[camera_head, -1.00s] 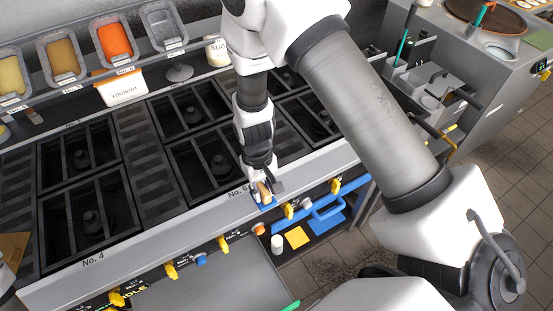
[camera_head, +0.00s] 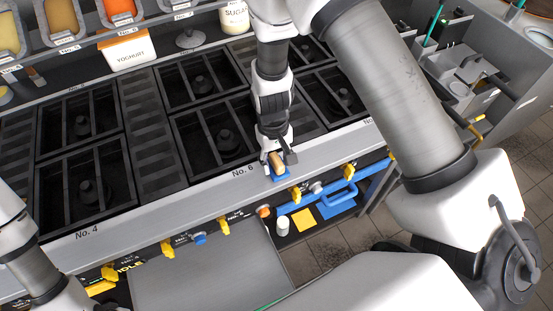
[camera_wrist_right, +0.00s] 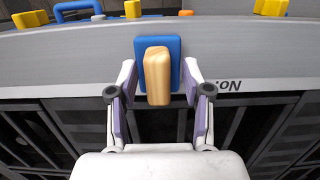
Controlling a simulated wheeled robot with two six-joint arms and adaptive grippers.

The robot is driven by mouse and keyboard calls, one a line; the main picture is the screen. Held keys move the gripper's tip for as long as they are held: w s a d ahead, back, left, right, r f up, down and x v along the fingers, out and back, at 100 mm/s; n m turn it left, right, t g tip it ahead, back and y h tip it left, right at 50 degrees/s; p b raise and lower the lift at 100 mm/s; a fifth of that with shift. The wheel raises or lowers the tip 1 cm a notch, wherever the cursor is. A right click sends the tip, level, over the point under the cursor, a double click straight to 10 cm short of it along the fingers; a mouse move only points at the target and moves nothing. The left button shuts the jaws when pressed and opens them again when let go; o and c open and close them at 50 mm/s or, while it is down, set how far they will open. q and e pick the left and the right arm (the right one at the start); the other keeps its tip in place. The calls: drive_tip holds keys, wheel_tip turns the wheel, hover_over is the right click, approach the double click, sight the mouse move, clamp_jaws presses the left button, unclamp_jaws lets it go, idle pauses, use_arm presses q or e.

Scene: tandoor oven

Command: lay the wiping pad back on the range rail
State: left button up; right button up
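The wiping pad is a blue pad (camera_head: 283,176) with a wooden handle. It appears to lie flat on the grey range rail (camera_head: 180,208), just right of the "No. 6" label. In the right wrist view the pad (camera_wrist_right: 141,48) is on the rail (camera_wrist_right: 60,65), with its handle pointing across it. My right gripper (camera_head: 277,161) is over the pad; in its wrist view the gripper (camera_wrist_right: 160,90) has its fingers spread either side of the handle, with gaps on both sides. Part of my left arm shows at lower left; its gripper is out of view.
Burner grates (camera_head: 85,118) fill the range behind the rail. Yellow knobs (camera_head: 223,226) and a blue bar handle (camera_head: 340,196) are below the rail's front. A yoghurt tub (camera_head: 127,52) and a sugar jar (camera_head: 235,20) stand at the back.

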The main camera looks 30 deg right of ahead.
sight(274, 156)
drive_tip(key=shift+r, duration=0.15)
drive_tip(key=shift+w+r, duration=0.1)
drive_tip(key=shift+r, duration=0.15)
wheel_tip(274, 156, up, 11)
drive_tip(key=w+b, duration=0.1)
drive_tip(key=b, duration=0.1)
drive_tip(key=shift+w+r+b, duration=0.15)
drive_tip(key=shift+b, duration=0.15)
